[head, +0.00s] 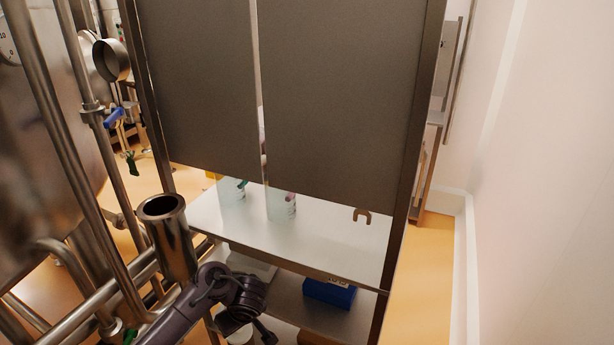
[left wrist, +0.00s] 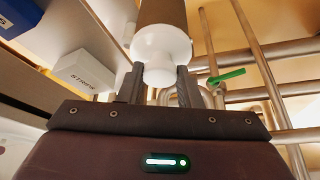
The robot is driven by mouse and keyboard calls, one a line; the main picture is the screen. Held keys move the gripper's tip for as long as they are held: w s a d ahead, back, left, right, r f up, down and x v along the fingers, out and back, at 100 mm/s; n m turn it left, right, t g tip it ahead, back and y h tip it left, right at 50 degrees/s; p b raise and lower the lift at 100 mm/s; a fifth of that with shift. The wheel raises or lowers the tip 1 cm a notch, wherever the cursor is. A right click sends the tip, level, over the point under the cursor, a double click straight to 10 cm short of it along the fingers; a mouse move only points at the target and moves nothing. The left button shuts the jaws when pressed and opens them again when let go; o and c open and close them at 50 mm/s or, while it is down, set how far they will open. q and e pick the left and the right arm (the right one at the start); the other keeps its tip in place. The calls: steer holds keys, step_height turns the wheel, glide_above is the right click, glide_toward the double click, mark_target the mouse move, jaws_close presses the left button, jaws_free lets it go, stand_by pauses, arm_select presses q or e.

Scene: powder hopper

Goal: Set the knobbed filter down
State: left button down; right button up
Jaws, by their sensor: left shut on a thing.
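The knobbed filter has a pale grey-brown cylindrical body (left wrist: 163,12) and a round white knob (left wrist: 161,50) at its end. In the left wrist view my left gripper (left wrist: 160,80) is shut on the knob, with a dark finger on each side. The filter's far end is out of view. My right gripper is not in view.
An open-topped metal tube (head: 178,245) and several steel pipes stand left of my arm. The shelf unit's upper shelf (head: 335,245) holds clear containers (head: 282,202); its right part is mostly bare. A blue box (head: 330,293) and a white box (head: 252,265) sit on the lower shelf.

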arm_select(q)
steer(key=w+a+r+m+t+h, duration=0.1)
steer(key=w+r+m, duration=0.15)
steer(key=r, duration=0.55)
steer(key=w+a+r+m+h, duration=0.15)
steer(key=r+m, duration=0.25)
steer(key=r, duration=0.4)
steer(key=s+r+m, duration=0.2)
steer(key=s+r, duration=0.2)
steer(key=s, duration=1)
steer(key=shift+r+h, duration=0.15)
steer(key=shift+h, duration=0.2)
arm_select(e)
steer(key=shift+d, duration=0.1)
arm_select(q)
steer(key=shift+d+r, duration=0.1)
steer(key=shift+d, duration=0.05)
